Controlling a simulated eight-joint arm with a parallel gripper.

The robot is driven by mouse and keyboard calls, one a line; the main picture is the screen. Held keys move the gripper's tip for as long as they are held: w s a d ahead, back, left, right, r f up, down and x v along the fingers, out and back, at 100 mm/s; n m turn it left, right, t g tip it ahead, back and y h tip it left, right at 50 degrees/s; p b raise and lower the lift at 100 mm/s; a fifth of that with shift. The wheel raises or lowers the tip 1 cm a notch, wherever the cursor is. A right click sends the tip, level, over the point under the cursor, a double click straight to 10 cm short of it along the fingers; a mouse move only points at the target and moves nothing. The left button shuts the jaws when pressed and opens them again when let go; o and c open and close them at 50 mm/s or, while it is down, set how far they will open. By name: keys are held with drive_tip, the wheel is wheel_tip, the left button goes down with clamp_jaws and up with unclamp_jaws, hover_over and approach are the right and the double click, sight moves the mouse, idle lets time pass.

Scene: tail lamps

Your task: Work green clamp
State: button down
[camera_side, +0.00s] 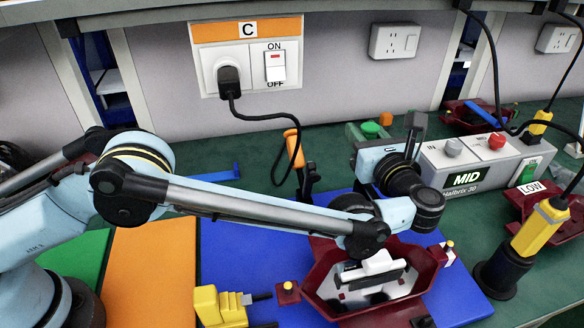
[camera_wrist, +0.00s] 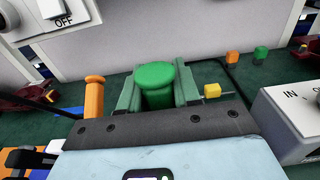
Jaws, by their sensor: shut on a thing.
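The green clamp (camera_wrist: 155,76) shows in the wrist view as a round green knob on a thick stem, with green blocks close on both sides. In the side view the clamp (camera_side: 370,129) stands on the green bench top just behind my gripper's light blue housing, which hides its lower part. My gripper (camera_wrist: 157,106) is at the clamp, shut on it. Its dark front plate crosses the wrist view and hides the lower clamp and where the jaws touch it.
An orange-handled lever (camera_side: 293,148) stands left of the clamp. A grey control box (camera_side: 480,165) reading MID stands to the right. A dark red tray (camera_side: 318,285) sits below my arm on a blue mat (camera_side: 235,262). A yellow-black post (camera_side: 525,240) stands at the right.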

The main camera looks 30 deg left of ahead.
drive_tip(key=w+a+f+g+h, duration=0.4)
drive_tip(key=f+g+h, duration=0.2)
drive_tip(key=g+h, duration=0.2)
drive_tip(key=shift+w+a, duration=0.2)
idle(0.5)
idle(0.4)
drive_tip(key=c, duration=0.9)
unclamp_jaws()
drive_tip(key=shift+r, duration=0.15)
drive_tip(key=v, duration=1.1)
drive_tip(key=shift+r, duration=0.45)
